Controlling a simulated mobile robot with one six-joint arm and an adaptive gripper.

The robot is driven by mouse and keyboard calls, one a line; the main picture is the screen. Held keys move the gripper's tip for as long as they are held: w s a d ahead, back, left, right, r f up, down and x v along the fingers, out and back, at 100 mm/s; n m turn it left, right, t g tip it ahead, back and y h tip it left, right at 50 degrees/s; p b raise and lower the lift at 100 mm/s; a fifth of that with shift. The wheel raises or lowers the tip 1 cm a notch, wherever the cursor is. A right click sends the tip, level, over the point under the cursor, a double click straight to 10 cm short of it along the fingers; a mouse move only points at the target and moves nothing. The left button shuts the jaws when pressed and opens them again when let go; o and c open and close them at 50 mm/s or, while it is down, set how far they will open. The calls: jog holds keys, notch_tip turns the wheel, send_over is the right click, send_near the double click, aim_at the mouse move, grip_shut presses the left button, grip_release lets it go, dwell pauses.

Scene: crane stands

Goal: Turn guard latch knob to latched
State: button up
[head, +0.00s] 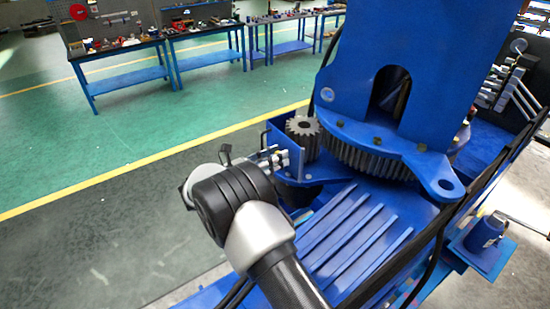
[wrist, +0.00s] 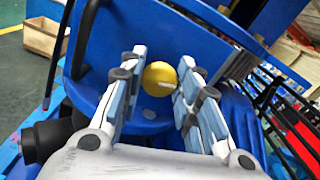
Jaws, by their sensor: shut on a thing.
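The guard latch knob (wrist: 157,76) is a round yellow knob with a small pale mark on its face, in front of a blue curved plate (wrist: 112,50). My gripper (wrist: 163,64) has its two padded fingers on either side of the knob and is shut on it. In the head view my gripper (head: 284,158) reaches in from the left to the upright blue guard plate (head: 283,138) beside the small toothed pinion (head: 302,128). The knob itself is hidden there. I cannot tell the knob's turn angle.
A large toothed ring (head: 365,158) and the blue crane column (head: 430,60) stand right of my gripper. A ribbed blue deck (head: 345,225) lies below. Workbenches (head: 130,75) with tools stand far back across open green floor.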

jog(key=m+b, duration=0.3)
jog(key=b, duration=0.1)
jog(key=o, duration=1)
jog(key=shift+o, duration=0.2)
jog(key=shift+s, duration=0.1)
jog(key=v, duration=1.2)
